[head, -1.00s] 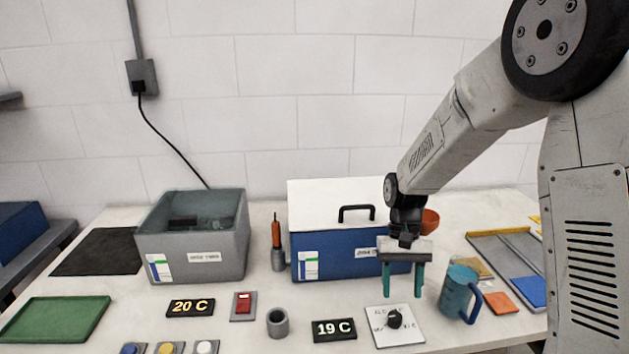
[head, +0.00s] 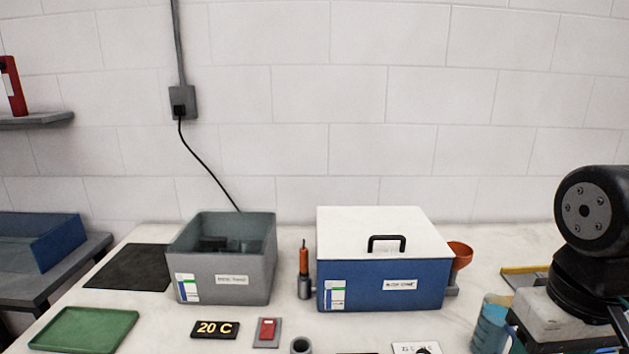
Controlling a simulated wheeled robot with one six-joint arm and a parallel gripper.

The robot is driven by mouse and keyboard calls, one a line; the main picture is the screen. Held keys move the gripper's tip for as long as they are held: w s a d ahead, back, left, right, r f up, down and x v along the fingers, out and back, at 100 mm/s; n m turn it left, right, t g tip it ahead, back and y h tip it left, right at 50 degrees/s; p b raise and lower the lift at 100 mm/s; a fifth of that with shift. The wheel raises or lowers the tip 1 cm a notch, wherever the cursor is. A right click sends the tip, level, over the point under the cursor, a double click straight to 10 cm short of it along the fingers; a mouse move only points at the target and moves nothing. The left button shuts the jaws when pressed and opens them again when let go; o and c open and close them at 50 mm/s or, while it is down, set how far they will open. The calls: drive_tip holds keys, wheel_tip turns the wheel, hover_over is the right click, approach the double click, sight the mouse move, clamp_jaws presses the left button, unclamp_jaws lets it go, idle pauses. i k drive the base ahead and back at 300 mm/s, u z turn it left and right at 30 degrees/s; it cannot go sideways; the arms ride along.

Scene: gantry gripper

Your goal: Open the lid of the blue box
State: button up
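The blue box (head: 365,292) stands on the white bench right of centre in the head view. Its white lid (head: 345,235) lies flat and closed on top. A black handle (head: 387,243) stands up from the lid, a little right of its middle. My gripper is out of the frame. Only a part of my arm shows at the right edge, well clear of the box.
A grey open box (head: 225,287) stands left of the blue box, with an orange-handled tool (head: 303,262) in a holder between them. An orange bowl (head: 460,255) is behind the blue box's right side. Space above the lid is clear.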

sight(344, 233)
drive_tip(key=u, duration=0.95)
drive_tip(key=i, duration=0.4)
drive_tip(key=z, duration=0.95)
